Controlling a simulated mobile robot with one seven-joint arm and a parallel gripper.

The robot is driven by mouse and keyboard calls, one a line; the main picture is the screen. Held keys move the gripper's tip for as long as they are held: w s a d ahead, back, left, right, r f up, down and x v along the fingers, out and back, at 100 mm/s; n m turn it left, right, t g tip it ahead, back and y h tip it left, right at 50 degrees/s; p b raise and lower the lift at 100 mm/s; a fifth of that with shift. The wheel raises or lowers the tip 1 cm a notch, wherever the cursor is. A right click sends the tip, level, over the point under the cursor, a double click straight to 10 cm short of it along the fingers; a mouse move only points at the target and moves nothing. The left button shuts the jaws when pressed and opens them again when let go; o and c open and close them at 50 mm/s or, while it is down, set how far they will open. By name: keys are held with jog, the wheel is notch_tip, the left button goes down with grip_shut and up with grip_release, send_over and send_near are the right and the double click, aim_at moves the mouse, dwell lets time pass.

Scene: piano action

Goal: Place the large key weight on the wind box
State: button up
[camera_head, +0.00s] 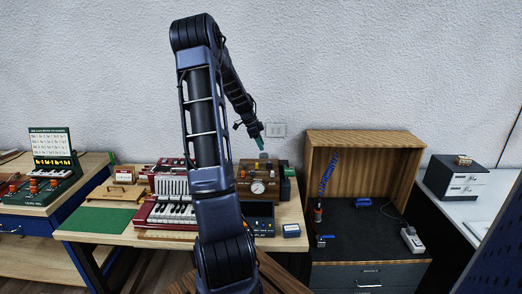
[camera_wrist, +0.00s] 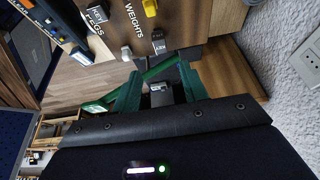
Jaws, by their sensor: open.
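My gripper (camera_wrist: 159,82) has green fingers spread open, and its tip also shows in the head view (camera_head: 259,138). A small grey metallic block (camera_wrist: 158,96), possibly the large key weight, shows between the fingers in the wrist view; I cannot tell whether they touch it. A wooden box with a round gauge (camera_head: 257,187), which looks like the wind box, stands on the bench below my gripper in the head view. A small grey-green piece (camera_head: 264,156) shows above the box's top, just under my gripper. A wooden panel lettered "WEIGHTS" (camera_wrist: 138,27) lies beyond the fingers.
A red accordion-like keyboard (camera_head: 170,212) stands left of the box. A wooden-backed dark workbench (camera_head: 365,235) stands right. The textured wall is close behind my gripper.

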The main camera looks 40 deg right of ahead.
jog(key=a+r+n+t+y, duration=0.15)
jog(key=a+r+n, duration=0.3)
jog(key=a, duration=0.45)
jog(key=a+r+n+t, duration=0.2)
jog(key=a+r+n, duration=0.25)
jog(key=a, duration=0.55)
jog(key=a+r+n+t, duration=0.1)
jog(key=a+r+n, duration=0.3)
jog(key=a, duration=0.5)
jog(key=s+a+r+n+t+y, duration=0.1)
jog(key=s+a+r+n, duration=0.1)
jog(key=s+a+n, duration=0.5)
jog(key=s+a+r+n+t, duration=0.2)
jog(key=s+a+n, duration=0.5)
jog(key=a, duration=0.9)
jog(key=s, duration=0.3)
jog(key=shift+y, duration=0.35)
